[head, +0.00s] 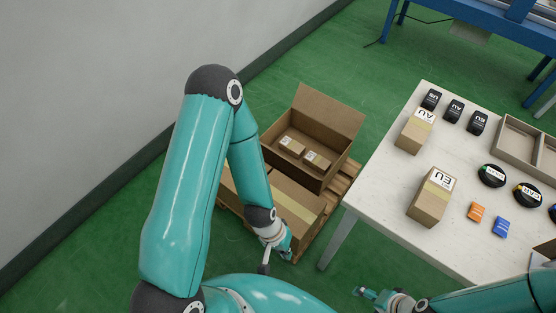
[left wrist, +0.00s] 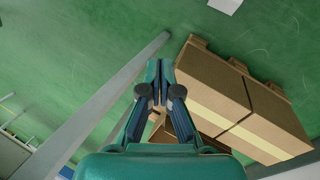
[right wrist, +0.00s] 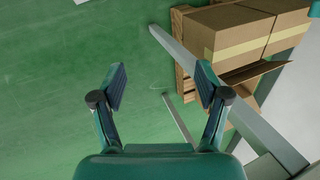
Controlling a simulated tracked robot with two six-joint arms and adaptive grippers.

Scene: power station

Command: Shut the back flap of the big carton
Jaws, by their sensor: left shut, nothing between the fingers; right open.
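The big carton (head: 286,166) stands open on a wooden pallet in the head view. Its back flap (head: 331,113) stands up at the far side, tilted outward. Two small boxes (head: 303,152) lie inside. My left gripper (head: 288,254) is low at the near end of the pallet, apart from the flap; its fingers are shut and empty, as the left wrist view (left wrist: 160,68) shows. My right gripper (head: 361,292) is near the bottom edge, left of the table; the right wrist view (right wrist: 161,78) shows its fingers wide apart and empty.
A taped carton (head: 295,201) sits in front of the open one on the pallet (head: 345,178). A white table (head: 390,200) with small boxes and black, orange and blue items stands at the right. A grey wall (head: 90,110) is at the left. Green floor lies between.

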